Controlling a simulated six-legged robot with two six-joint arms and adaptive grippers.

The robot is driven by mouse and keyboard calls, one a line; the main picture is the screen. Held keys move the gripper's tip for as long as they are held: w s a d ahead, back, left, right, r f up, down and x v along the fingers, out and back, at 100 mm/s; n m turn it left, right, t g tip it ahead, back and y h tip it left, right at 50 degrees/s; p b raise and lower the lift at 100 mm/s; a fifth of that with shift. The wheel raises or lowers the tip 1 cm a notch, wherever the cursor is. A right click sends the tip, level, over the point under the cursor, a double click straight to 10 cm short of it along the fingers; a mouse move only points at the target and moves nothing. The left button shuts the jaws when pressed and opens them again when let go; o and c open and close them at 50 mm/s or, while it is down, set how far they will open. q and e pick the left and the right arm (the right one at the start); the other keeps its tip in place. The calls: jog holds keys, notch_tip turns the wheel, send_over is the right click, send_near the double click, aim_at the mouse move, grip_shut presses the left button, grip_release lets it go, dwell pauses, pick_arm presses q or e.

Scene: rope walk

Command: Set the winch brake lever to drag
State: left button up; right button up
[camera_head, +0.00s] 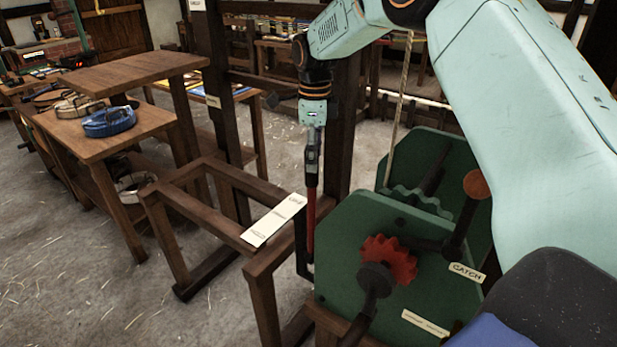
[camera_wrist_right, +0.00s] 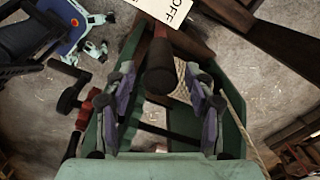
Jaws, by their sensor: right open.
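The winch brake lever (camera_head: 310,222) has a red shaft and stands roughly upright at the left side of the green winch. Its dark brown round grip end (camera_wrist_right: 160,72) shows in the right wrist view. A white label plate (camera_head: 272,221) lies beside the lever; the word OFF is readable on it (camera_wrist_right: 176,10) close to the lever, and HOLD seems to be at its far end. My right gripper (camera_head: 312,172) points down over the lever top. In the wrist view its open fingers (camera_wrist_right: 163,85) stand either side of the grip end, with gaps. My left gripper is out of view.
The green winch (camera_head: 345,235) carries a red gear (camera_head: 388,260) and a catch lever with an orange-brown knob (camera_head: 476,186), right of the brake lever. A rope (camera_head: 401,95) rises behind. A wooden table (camera_head: 105,140) with a blue coil (camera_head: 109,121) stands left. The floor at lower left is clear.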

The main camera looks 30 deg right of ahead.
aim_at(311, 176)
jog(key=f, duration=0.4)
jog(key=shift+w+a+f, duration=0.25)
jog(key=shift+w+f, duration=0.05)
jog(key=shift+w, duration=0.05)
jog(key=shift+a+f, duration=0.15)
jog(key=shift+f, duration=0.2)
jog(key=shift+s+f, duration=0.15)
jog(key=shift+f, duration=0.1)
jog(key=shift+s+d+f, duration=0.15)
jog(key=shift+d+f, duration=0.1)
jog(key=shift+d, duration=0.15)
jog(key=shift+f, duration=0.1)
jog(key=shift+w+a, duration=0.3)
jog(key=shift+a, duration=0.05)
jog(key=shift+c, duration=1.2)
jog(key=shift+s, duration=0.1)
jog(key=shift+c, duration=0.9)
jog(key=shift+s+d, duration=0.15)
jog(key=shift+d, duration=0.05)
jog(key=c, duration=0.3)
jog(key=shift+a, duration=0.1)
grip_shut()
